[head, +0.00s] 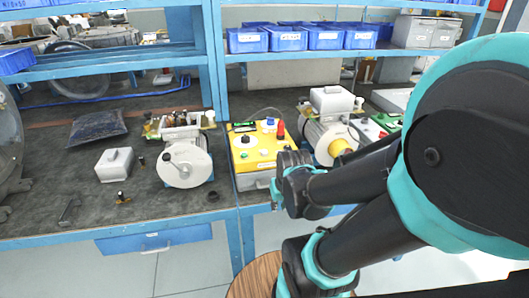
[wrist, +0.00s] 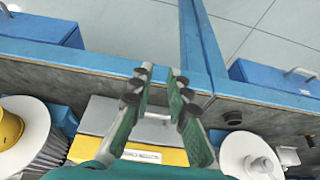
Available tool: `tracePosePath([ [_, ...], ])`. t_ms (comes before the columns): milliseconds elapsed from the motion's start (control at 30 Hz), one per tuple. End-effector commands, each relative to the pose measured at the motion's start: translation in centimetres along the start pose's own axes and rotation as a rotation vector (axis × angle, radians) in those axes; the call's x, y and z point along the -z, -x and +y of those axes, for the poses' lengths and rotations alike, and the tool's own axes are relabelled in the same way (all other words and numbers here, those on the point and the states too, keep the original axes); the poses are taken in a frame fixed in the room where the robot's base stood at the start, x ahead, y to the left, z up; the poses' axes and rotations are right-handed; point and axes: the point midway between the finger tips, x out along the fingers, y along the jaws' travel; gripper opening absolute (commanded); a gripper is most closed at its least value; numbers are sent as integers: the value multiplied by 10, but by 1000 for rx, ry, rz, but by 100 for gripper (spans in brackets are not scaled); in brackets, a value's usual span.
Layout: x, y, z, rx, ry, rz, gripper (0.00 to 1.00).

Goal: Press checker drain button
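The checker appears to be the yellow-topped box (head: 262,148) on the bench, right of centre in the head view. Its top carries a round dial, small buttons and a red part. I cannot tell which button is the drain button. In the wrist view the box's grey side (wrist: 104,112) and part of its yellow top (wrist: 88,150) show behind my fingers; its buttons are hidden or out of frame. My gripper (wrist: 162,69) has a gap between its fingertips, with nothing between them. In the head view my gripper (head: 276,196) is at the box's front right, partly hidden by my arm.
White-faced motor units stand on both sides, left (head: 186,164) and right (head: 328,143). A small grey box (head: 114,164) and a black bag (head: 97,125) lie on the left. Blue bins (head: 326,39) fill the shelf above. The bench's blue front edge (head: 130,232) runs below.

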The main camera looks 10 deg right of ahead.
Motion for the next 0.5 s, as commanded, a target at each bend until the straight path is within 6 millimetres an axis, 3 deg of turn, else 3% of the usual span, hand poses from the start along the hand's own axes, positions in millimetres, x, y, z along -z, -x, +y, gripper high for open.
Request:
tracePosePath([
  [100,0,0,0,0,0,0,0],
  [500,0,0,0,0,0,0,0],
])
